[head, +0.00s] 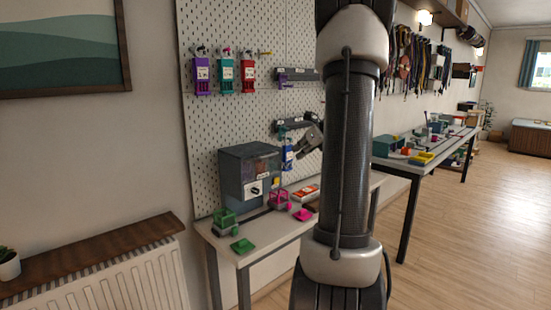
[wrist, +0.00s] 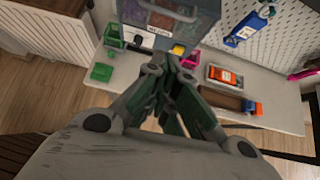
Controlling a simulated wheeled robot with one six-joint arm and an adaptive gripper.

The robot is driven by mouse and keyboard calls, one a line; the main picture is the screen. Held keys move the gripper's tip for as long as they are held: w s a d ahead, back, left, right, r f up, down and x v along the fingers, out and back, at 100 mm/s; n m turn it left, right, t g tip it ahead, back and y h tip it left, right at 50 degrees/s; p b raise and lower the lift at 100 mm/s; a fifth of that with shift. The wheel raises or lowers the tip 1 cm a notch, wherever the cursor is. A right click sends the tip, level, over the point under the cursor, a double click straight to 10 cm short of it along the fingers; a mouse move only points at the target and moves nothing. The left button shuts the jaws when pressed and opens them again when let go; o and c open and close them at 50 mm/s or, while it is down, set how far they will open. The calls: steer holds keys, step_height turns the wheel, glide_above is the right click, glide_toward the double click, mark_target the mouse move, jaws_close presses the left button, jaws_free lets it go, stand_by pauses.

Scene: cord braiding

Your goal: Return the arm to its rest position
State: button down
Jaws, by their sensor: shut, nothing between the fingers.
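My gripper (wrist: 170,66) is shut and empty in the wrist view, with its fingers together above the narrow workbench. In the head view my gripper (head: 292,153) shows partly beside the pegboard, near a hanging blue holder (head: 288,157). My thick dark arm link crosses the middle of the head view and hides part of the bench and board. The blue holder also shows in the wrist view (wrist: 246,27), to the right of my gripper and apart from it.
A grey machine (head: 249,178) stands on the bench (head: 262,240) against the pegboard (head: 235,120). Green and pink items (head: 224,222) sit in front. Purple, teal and red holders (head: 225,76) hang above. A radiator (head: 120,280) is at left; open floor lies right.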

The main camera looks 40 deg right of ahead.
steer(key=s+a+f+n+g+y, duration=0.1)
steer(key=s+a+f+n+g, duration=0.1)
steer(key=s+a+n, duration=0.35)
steer(key=s+a+f+n+g, duration=0.3)
steer(key=s+n, duration=0.3)
steer(key=n, duration=0.4)
steer(key=s+a+r+n+h, duration=0.1)
steer(key=s+a+r+n, duration=0.1)
steer(key=s+a+n, duration=0.4)
steer(key=s+a+r+n+h, duration=0.1)
steer(key=s+a+r+n, duration=0.2)
steer(key=s+a+n, duration=0.4)
steer(key=a+n, duration=0.5)
steer(key=n, duration=0.1)
steer(key=shift+a+g, duration=0.3)
steer(key=shift+a, duration=0.05)
steer(key=shift+r, duration=0.1)
